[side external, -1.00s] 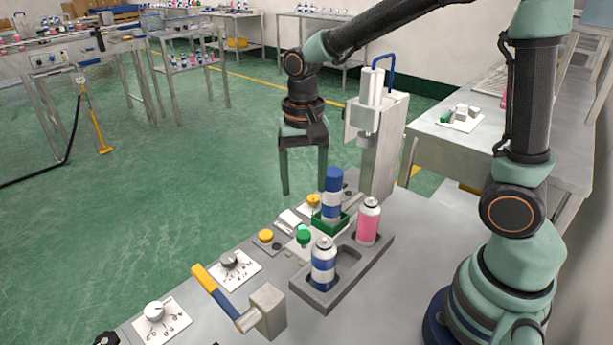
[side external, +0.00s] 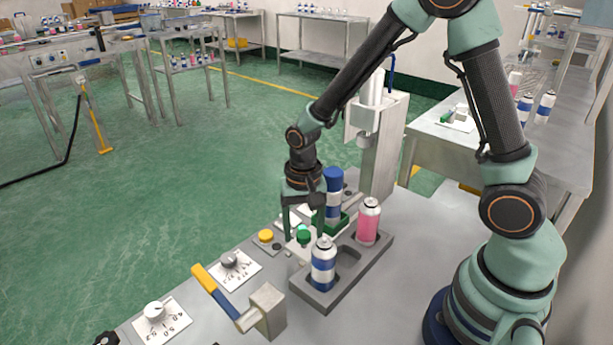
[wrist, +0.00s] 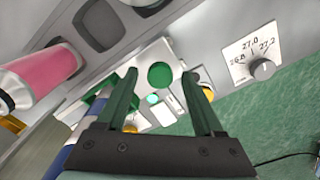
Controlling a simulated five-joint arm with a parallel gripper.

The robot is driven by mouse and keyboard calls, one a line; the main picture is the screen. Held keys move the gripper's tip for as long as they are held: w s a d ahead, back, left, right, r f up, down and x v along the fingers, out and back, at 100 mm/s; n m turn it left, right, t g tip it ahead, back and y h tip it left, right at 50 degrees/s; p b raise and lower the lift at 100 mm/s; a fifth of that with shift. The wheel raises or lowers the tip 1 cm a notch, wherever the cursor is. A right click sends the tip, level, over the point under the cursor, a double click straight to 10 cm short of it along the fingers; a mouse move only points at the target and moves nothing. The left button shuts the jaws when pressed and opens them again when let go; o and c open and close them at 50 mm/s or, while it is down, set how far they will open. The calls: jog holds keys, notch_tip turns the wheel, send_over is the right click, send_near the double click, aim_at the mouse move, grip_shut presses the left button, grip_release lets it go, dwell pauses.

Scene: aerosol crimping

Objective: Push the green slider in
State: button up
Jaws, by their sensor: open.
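The green slider's round green knob (side external: 303,234) stands on a pale plate on the bench, beside a green holder (side external: 343,221) with a blue-and-white, blue-capped can (side external: 333,190) upright in it. My gripper (side external: 304,238) is open, pointing down over the knob. In the wrist view the knob (wrist: 160,75) shows between the tips of my two green fingers (wrist: 160,73), with visible gaps on both sides. A small lit green lamp (wrist: 152,99) is near it. Part of the holder is hidden behind my gripper. I cannot tell whether the slider is in or out.
A grey rack (side external: 330,291) close by holds a blue-and-white can (side external: 323,262) and a pink can (side external: 369,222), with an empty pocket between. A lever with a yellow grip (side external: 204,278), a dial (side external: 229,259) and a yellow button (side external: 266,236) sit to the left. A press column (side external: 382,150) stands behind.

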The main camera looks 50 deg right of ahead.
grip_shut()
dwell(1.4)
